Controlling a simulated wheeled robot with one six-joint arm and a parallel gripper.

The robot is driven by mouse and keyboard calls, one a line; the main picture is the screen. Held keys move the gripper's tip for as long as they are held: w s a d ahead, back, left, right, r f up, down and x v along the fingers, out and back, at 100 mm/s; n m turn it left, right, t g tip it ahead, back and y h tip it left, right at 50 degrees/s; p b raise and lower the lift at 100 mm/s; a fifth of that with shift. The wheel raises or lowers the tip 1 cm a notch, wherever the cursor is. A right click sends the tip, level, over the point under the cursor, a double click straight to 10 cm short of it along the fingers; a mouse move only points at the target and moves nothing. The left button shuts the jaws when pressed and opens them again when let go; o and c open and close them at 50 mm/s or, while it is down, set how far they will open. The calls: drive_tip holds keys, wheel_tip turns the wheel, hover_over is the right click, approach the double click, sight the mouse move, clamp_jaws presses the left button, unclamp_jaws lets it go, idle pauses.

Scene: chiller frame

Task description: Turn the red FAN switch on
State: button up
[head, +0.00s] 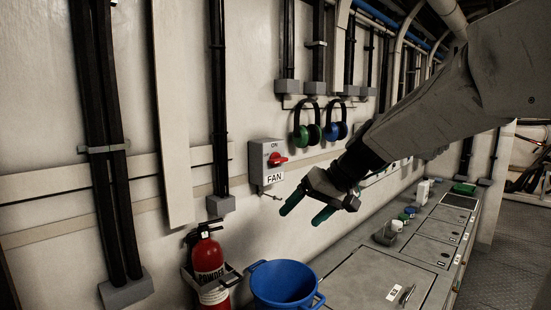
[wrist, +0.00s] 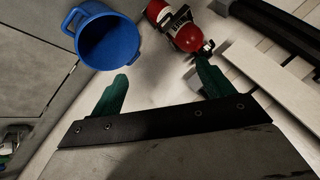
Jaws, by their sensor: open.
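The red FAN switch (head: 277,159) is a red knob on the front of a grey box (head: 258,165) on the wall, in the head view. "ON" is printed above the knob and a "FAN" label (head: 274,178) sits below it. The knob looks roughly horizontal. My gripper (head: 306,208) is open and empty, with green fingers, in front of the wall to the lower right of the box and apart from it. In the wrist view the fingers (wrist: 157,85) are spread with nothing between them, and the switch is not in that view.
A red fire extinguisher (head: 207,259) and a blue bucket (head: 283,285) stand below the switch; both also show in the wrist view. Green and blue ear defenders (head: 307,134) hang right of the box. A grey bench (head: 365,280) runs along the wall with small items on it.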

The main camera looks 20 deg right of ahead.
drive_tip(key=w+d+r+n+t, duration=0.1)
drive_tip(key=w+d+r+t, duration=0.35)
drive_tip(key=w, duration=0.55)
drive_tip(key=n+t, duration=0.3)
drive_tip(key=n, duration=0.1)
approach(280, 159)
drive_tip(key=x, duration=0.7)
drive_tip(key=shift+w, duration=0.5)
drive_tip(key=shift+g, duration=0.25)
drive_tip(key=c, duration=1)
